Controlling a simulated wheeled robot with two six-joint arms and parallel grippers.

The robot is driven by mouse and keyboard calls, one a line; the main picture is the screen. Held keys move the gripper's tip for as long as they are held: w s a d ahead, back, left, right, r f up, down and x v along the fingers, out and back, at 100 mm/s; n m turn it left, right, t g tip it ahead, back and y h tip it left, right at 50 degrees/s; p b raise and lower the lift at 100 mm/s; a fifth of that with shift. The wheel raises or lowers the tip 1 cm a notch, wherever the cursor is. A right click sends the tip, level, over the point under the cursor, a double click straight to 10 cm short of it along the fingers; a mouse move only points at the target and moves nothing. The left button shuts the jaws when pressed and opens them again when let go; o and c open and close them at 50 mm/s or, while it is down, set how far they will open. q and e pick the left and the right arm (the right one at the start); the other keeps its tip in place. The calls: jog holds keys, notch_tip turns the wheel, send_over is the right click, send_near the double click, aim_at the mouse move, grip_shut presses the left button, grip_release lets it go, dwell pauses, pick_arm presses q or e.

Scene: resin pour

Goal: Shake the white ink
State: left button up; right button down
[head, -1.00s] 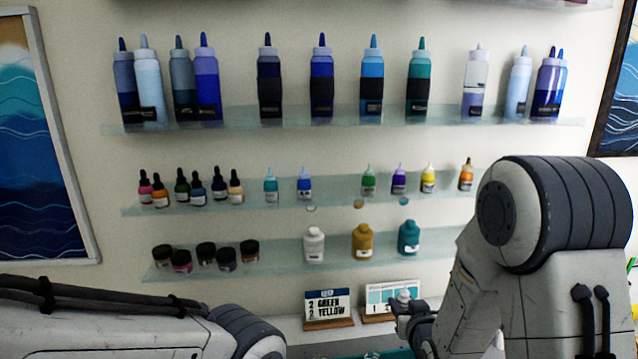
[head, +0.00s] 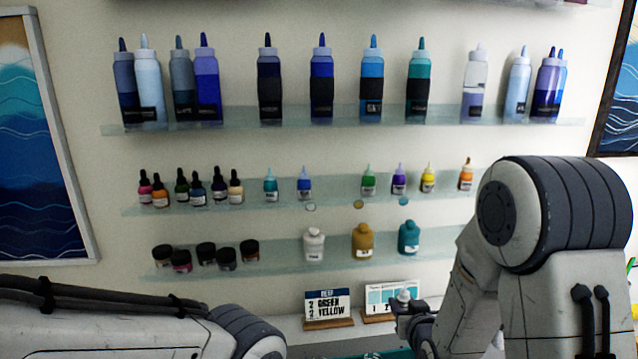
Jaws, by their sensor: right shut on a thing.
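My right gripper (head: 412,312) is at the bottom, right of the centre, in front of the white card. It is shut on a small pale bottle, taken to be the white ink (head: 404,295). Only the bottle's whitish top shows above the fingers; the rest is hidden by the gripper. My left arm crosses the lower left, but its gripper is out of view.
The middle shelf (head: 250,204) holds several small ink bottles, with a gap between blue and green. Larger bottles stand above; jars and three squat bottles stand below.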

aim_at(406, 294)
notch_tip(406, 294, down, 3)
jog(key=shift+w+f, duration=0.1)
jog(key=shift+f, duration=0.05)
notch_tip(406, 294, up, 8)
jog(key=shift+r, duration=0.1)
notch_tip(406, 294, down, 8)
jog(key=shift+f, duration=0.1)
notch_tip(406, 294, up, 8)
jog(key=shift+r, duration=0.1)
notch_tip(406, 294, down, 8)
jog(key=shift+f, duration=0.1)
jog(key=shift+r, duration=0.35)
jog(key=shift+f, duration=0.1)
jog(key=shift+a, duration=0.1)
